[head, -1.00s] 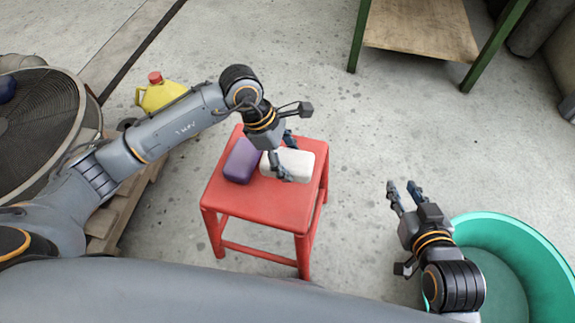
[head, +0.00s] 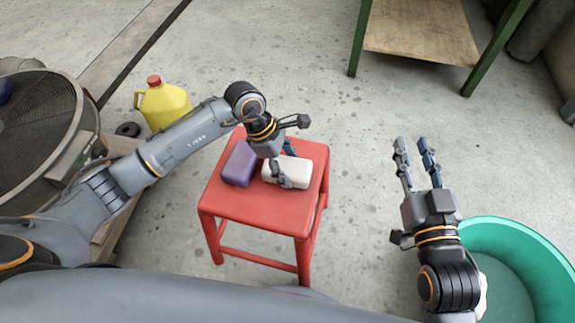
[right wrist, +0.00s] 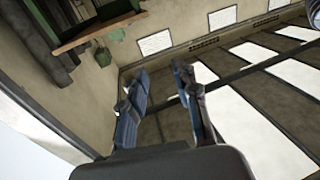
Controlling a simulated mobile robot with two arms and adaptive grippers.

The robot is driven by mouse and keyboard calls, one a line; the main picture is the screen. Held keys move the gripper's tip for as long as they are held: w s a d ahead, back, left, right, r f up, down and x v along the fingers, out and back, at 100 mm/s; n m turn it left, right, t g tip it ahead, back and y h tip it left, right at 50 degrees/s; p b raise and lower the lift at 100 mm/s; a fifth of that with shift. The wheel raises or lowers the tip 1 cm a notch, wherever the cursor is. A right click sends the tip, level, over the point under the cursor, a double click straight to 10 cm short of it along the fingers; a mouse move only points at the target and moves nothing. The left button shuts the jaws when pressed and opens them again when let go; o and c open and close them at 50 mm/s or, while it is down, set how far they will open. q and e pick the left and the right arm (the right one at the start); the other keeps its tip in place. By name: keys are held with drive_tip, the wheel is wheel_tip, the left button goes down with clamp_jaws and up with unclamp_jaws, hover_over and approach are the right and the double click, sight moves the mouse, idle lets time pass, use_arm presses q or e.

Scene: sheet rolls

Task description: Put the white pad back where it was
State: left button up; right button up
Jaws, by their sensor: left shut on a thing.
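The white pad (head: 299,173) is at the red stool (head: 257,208), over its seat and to the right of a purple pad (head: 239,163). My left gripper (head: 282,167) is shut on the white pad, with its fingers around the pad's left part. Whether the pad's underside touches the seat cannot be told. My right gripper (head: 416,160) is open and empty, off to the right of the stool and pointing away from me. Its open fingers also show in the right wrist view (right wrist: 162,95).
A teal tub (head: 530,240) stands at the lower right, partly behind my right arm. A yellow jug (head: 163,105) and a large fan (head: 40,125) are on the left. A green-framed table (head: 420,35) is at the back. The floor between stool and table is clear.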

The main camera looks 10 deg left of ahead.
use_arm(q)
drive_tip(key=shift+f, duration=0.1)
drive_tip(key=o, duration=1.1)
use_arm(e)
drive_tip(key=shift+r, duration=0.35)
drive_tip(key=shift+f, duration=0.1)
